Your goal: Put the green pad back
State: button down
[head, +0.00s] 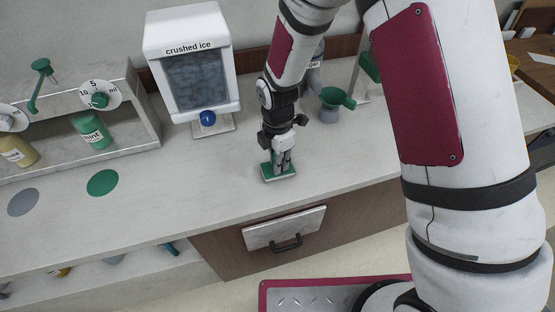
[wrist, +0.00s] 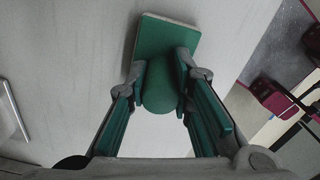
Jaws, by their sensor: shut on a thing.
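The green pad (head: 280,173) is a flat square plate with a pale edge and a rounded green handle. My gripper (head: 281,160) is above it, over the counter near the front edge. In the wrist view the fingers (wrist: 160,92) are closed on both sides of the handle, and the square plate (wrist: 164,40) shows beyond them. The pad is at or just above the counter; I cannot tell whether it touches.
A crushed ice dispenser (head: 193,75) stands behind to the left. A green funnel-like thing (head: 338,97) is at the right. A green disc (head: 103,182) and a grey disc (head: 23,202) lie flat at the left. A drawer front (head: 285,228) is below. Counter between is clear.

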jog(key=shift+f, duration=0.1)
jog(key=c, duration=1.4)
grip_release()
